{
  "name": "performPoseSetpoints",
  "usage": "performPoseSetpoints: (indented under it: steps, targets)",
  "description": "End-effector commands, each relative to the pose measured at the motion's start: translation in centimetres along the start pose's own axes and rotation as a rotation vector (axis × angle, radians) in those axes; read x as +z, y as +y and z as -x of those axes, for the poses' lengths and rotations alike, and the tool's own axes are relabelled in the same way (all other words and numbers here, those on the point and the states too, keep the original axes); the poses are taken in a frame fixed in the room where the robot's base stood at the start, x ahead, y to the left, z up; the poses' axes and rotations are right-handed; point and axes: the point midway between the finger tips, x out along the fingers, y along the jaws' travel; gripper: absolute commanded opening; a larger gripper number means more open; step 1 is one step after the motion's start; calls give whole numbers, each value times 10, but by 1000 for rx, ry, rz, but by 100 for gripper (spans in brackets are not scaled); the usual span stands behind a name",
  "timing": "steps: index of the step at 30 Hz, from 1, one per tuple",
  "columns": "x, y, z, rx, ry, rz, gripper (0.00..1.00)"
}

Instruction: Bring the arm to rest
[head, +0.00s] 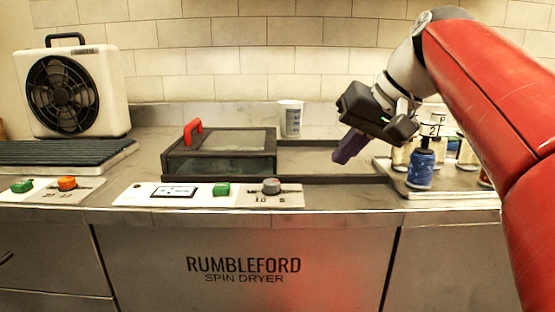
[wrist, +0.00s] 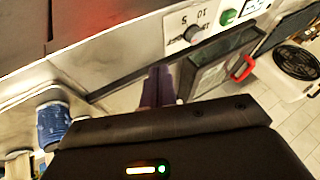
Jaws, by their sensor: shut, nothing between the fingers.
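My gripper (head: 347,147) hangs over the right part of the counter in the head view, at the end of my red arm. Its purple fingers are together with nothing between them, and they point down and to the left. The finger tips also show in the wrist view (wrist: 158,86), above the dark body of the gripper. The gripper is to the right of the spin dryer's lidded box (head: 222,150) and left of the blue jar (head: 421,168). It appears apart from both.
A red handle (head: 192,131) stands on the box lid. A white cup (head: 291,118) stands behind it. The blue jar and several others sit on a tray (head: 415,192) at right. A boxed fan (head: 75,90) is at far left. A control panel (head: 140,193) runs along the front.

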Motion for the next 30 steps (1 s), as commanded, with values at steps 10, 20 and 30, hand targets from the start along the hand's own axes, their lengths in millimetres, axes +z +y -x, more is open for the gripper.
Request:
performPoseSetpoints:
  steps: [10, 20, 30]
  targets:
    - [60, 26, -28, 110, 14, -44, 0]
    - [193, 86, -96, 325, 40, -14, 0]
    - [271, 124, -140, 433, 50, 56, 0]
